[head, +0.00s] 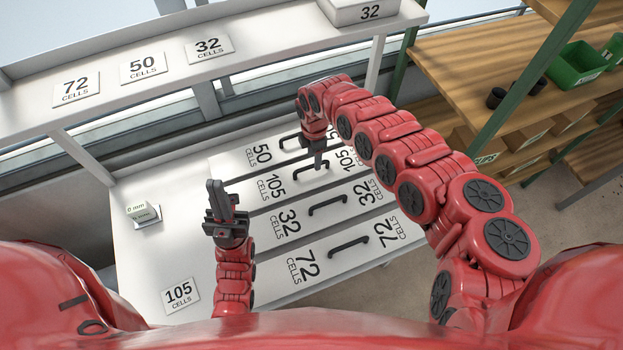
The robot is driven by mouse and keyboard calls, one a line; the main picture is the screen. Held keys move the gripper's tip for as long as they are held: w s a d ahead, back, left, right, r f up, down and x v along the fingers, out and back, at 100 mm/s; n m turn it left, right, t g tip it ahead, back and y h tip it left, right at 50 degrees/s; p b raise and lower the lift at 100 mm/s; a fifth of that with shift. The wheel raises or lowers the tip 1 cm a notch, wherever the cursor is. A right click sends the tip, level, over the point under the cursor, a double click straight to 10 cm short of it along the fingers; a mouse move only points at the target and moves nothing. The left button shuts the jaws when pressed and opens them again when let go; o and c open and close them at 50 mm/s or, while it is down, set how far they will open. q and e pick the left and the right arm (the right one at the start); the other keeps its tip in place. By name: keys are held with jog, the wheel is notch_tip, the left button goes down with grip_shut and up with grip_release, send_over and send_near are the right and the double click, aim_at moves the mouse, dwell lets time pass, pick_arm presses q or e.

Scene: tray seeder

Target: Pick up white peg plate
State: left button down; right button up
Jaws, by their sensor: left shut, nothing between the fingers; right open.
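Several white peg plates with black handles lie side by side on the white bench: the 50-cell plate (259,154), the 105-cell plate (250,181), the 32-cell plate (345,200) and the 72-cell plate (325,265). My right gripper (318,164) points down at the handle of the 105-cell plate, with its jaws open. The gripper partly hides that handle, and I cannot tell whether it touches it. My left gripper (215,192) is shut and empty, pointing up to the left of the plates.
A small green-and-white block (143,213) sits at the bench's left. A 105 cells card (181,295) lies at the front left. The raised shelf (110,110) carries 72, 50 and 32 cards and a white box (350,14). A wooden rack (460,60) stands right.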

aim_at(311, 166)
jog(key=f+b, duration=0.1)
jog(key=f, duration=0.1)
jog(key=f+b, duration=0.3)
jog(key=shift+w+a+f+b, duration=0.15)
jog(key=shift+a+f+b, duration=0.15)
jog(key=shift+a+f, duration=0.1)
jog(key=shift+r, duration=0.15)
grip_shut()
dwell(1.0)
